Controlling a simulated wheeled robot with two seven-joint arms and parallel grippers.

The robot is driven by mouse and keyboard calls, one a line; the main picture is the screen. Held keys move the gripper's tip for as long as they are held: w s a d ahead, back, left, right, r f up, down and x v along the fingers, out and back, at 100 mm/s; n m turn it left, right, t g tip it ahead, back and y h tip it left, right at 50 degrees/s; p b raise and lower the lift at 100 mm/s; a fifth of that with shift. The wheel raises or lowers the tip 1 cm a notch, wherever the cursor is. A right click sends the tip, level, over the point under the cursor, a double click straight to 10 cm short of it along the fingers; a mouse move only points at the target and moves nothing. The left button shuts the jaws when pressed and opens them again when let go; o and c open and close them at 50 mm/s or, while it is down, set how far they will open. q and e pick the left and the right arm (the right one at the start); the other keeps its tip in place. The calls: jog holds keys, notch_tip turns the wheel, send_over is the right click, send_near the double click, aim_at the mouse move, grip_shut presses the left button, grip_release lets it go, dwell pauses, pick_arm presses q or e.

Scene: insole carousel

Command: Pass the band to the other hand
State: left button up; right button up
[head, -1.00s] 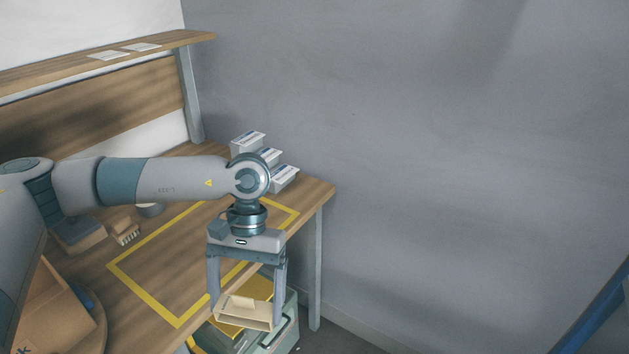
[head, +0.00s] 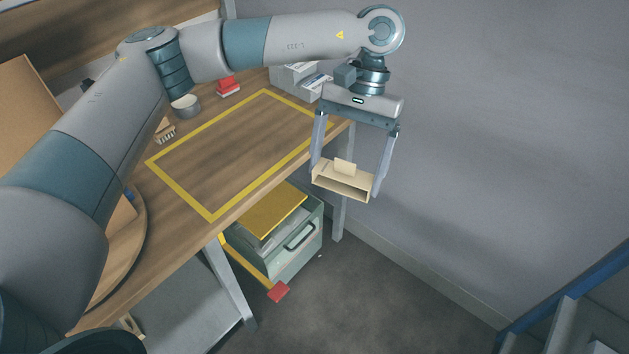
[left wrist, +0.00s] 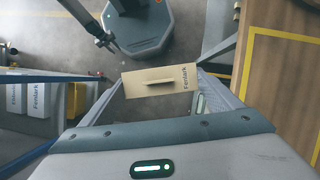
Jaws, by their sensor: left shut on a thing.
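The band is a cream, open-ended card sleeve (head: 340,187) with a small upright tab. My left gripper (head: 345,180) is shut on it, with one finger at each short end. The gripper points down and holds the band in the air beyond the table's right corner. In the left wrist view the band (left wrist: 143,88) spans between the two fingers, a raised strip on its face and dark lettering at its right end.
The wooden table (head: 180,232) has a yellow taped rectangle (head: 180,186), empty inside. Pale boxes (head: 293,78) stand at its back. A grey-green bin (head: 290,255) stands below the table edge. A blue rail (head: 580,285) is at lower right. Open floor lies between.

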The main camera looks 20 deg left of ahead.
pick_arm(q)
jog(key=w+d+r, duration=0.3)
jog(key=d, duration=0.2)
jog(key=shift+d+r+m, duration=0.25)
jog(key=shift+d+m, duration=0.15)
pick_arm(e)
jog(key=shift+o, duration=0.6)
